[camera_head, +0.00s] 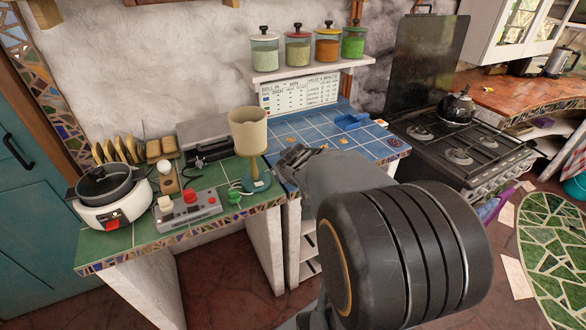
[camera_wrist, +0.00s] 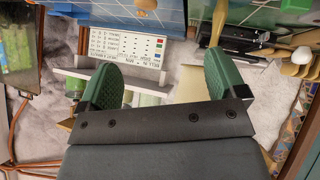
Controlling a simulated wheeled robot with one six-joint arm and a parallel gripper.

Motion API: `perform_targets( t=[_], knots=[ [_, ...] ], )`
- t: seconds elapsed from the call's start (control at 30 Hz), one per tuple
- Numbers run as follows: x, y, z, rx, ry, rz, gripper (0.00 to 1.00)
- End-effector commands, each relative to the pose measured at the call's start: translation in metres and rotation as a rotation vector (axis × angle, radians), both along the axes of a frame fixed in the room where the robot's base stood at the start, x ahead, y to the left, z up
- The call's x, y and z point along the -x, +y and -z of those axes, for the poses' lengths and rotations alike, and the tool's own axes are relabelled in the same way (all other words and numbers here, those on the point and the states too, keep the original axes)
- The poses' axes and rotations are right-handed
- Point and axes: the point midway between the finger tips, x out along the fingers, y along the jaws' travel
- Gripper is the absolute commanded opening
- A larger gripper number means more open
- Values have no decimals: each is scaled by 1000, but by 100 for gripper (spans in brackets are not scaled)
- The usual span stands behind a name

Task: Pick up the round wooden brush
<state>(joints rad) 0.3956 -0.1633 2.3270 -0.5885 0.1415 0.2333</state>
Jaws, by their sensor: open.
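I cannot pick out the round wooden brush with certainty in either view. A small pale tan rounded thing (camera_wrist: 146,5) lies on the blue tiles at the top edge of the wrist view, partly cut off; I cannot tell if it is the brush. My gripper (camera_head: 298,156) is over the counter beside the lamp in the head view, partly hidden by my arm. In the wrist view my gripper (camera_wrist: 162,72) has its two green fingers spread wide, with nothing between them.
A lamp (camera_head: 248,130) stands just left of my gripper. A game controller (camera_head: 187,207), a white cooker (camera_head: 113,212) and wooden pieces (camera_head: 165,147) are further left. A blue tray (camera_head: 351,122) is on the tiles. A jar shelf (camera_head: 310,68) hangs above; a stove (camera_head: 462,150) stands right.

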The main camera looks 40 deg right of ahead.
Motion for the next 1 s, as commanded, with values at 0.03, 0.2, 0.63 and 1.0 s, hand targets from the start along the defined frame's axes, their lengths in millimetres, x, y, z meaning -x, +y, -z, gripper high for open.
perform_targets(
  t=[0.03,0.2,0.63,1.0],
  knots=[
    [-14,-29,1,26,-44,-20,95],
    [-37,-89,23,20,-187,-193,100],
    [5,-123,84,-291,-343,-499,100],
    [-41,-108,110,-325,-353,-526,100]
  ],
)
